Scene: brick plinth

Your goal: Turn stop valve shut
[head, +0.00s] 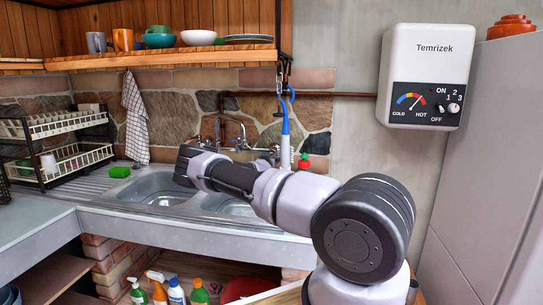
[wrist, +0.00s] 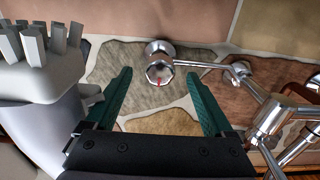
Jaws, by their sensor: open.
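In the wrist view a round chrome valve knob (wrist: 160,72) with a red mark on its face sticks out from the stone wall, on a chrome fitting joined to pipework. It appears between the tips of my gripper's two green fingers (wrist: 160,80). The fingers are spread with a gap on each side of the knob, and they hold nothing. How far the knob is beyond the tips is hard to tell. In the head view my arm reaches over the sink towards the chrome tap (head: 235,135); the fingers and the knob cannot be made out there.
A pale pronged thing (wrist: 48,50) is close on the left in the wrist view. Chrome pipes (wrist: 268,118) run on the right. In the head view a blue-handled hanging brush (head: 286,125) is near my arm. A shelf (head: 150,59) overhangs the sink (head: 150,184).

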